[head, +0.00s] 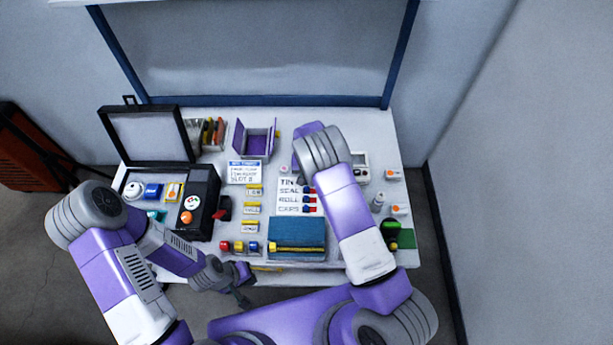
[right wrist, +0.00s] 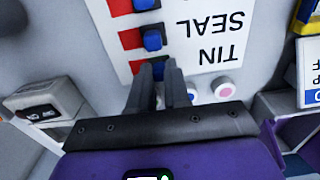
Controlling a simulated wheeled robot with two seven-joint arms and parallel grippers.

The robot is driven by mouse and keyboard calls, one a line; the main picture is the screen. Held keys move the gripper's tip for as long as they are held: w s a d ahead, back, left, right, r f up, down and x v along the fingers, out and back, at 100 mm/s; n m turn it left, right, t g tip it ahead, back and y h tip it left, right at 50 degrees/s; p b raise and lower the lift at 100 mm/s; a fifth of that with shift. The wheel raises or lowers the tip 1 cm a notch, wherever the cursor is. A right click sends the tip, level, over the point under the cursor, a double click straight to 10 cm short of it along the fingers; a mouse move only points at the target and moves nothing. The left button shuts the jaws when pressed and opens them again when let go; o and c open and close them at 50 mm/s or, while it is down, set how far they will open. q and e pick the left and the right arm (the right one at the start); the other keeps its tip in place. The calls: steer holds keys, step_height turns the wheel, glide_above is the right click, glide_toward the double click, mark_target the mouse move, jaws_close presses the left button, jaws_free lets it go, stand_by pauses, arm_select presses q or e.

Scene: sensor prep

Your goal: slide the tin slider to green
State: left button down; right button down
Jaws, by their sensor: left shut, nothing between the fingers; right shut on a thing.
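In the right wrist view the board (right wrist: 195,50) appears upside down. The seal slider (right wrist: 152,40) has a blue knob with red beside it. The tin slider (right wrist: 158,68) is partly hidden by my right gripper (right wrist: 162,80), whose fingers are shut on its knob; red shows to its left. How much green is uncovered I cannot tell. In the head view my right arm covers most of that row. My left gripper (head: 243,297) is shut and empty before the table's front edge.
A blue box (head: 297,231) with a yellow bar lies in front of the board. A black case (head: 205,215) stands left, and a purple bin (head: 256,143) behind. A round pink-topped button (right wrist: 222,88) sits close to my right fingers. Small parts stand at the right.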

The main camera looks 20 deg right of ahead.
steer(key=shift+s+d, duration=0.2)
steer(key=shift+d, duration=0.55)
steer(key=shift+s+d, duration=0.2)
steer(key=shift+d, duration=0.55)
steer(key=c, duration=1.1)
jaws_free()
steer(key=shift+d, duration=0.1)
steer(key=shift+r, duration=0.1)
step_height(320, 180, up, 7)
steer(key=shift+r+p, duration=0.2)
steer(key=shift+p, duration=1.05)
steer(key=shift+r, duration=0.1)
